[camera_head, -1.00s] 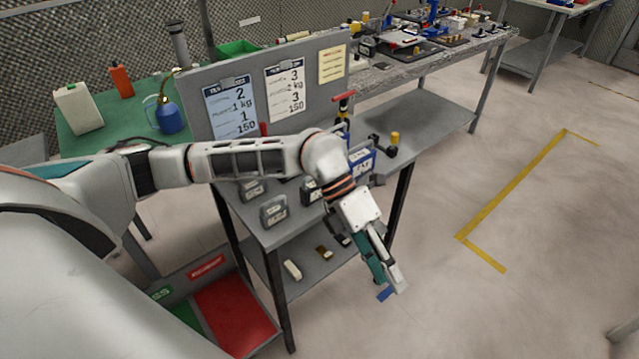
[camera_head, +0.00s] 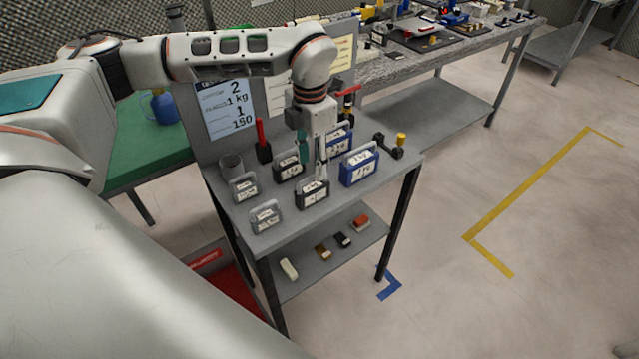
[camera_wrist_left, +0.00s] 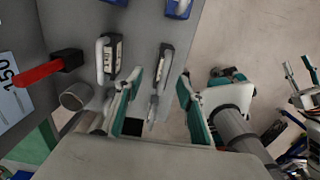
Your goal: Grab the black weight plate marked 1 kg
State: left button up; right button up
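Two black weight plates with white labels stand upright on the grey table: a rear one (camera_head: 289,171) and a front one (camera_head: 312,195). The label print is too small to tell which is 1 kg. Both also show in the wrist view, one left (camera_wrist_left: 113,58) and one nearer the middle (camera_wrist_left: 161,72). My left gripper (camera_head: 314,167) points down over the black plates, its fingers apart. In the wrist view nothing is clamped between the fingertips (camera_wrist_left: 160,86). Whether they touch a plate cannot be told.
Grey plates (camera_head: 265,218) stand at the left, blue plates (camera_head: 359,169) at the right. A grey cup (camera_head: 231,164), a red-handled tool (camera_head: 261,140) and a yellow-tipped black part (camera_head: 392,148) are on the same table. An upright card board (camera_head: 228,104) stands behind. Small blocks lie on the lower shelf (camera_head: 330,260).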

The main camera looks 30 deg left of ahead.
aim_at(312, 177)
pick_arm(q)
jog(key=shift+f, duration=0.5)
jog(key=shift+s+d+f, duration=0.1)
jog(key=shift+s+f, duration=0.05)
jog(key=shift+f, duration=0.45)
jog(key=shift+s+f, duration=0.15)
jog(key=shift+f, duration=0.45)
notch_tip(312, 177, down, 4)
jog(key=shift+s+d+r+p, duration=0.1)
jog(key=shift+d+r+p, duration=0.05)
jog(key=shift+r+p, duration=0.15)
jog(key=shift+f, duration=0.4)
pick_arm(e)
jog(key=shift+s, duration=0.6)
pick_arm(q)
grip_shut()
jog(key=shift+r, duration=0.1)
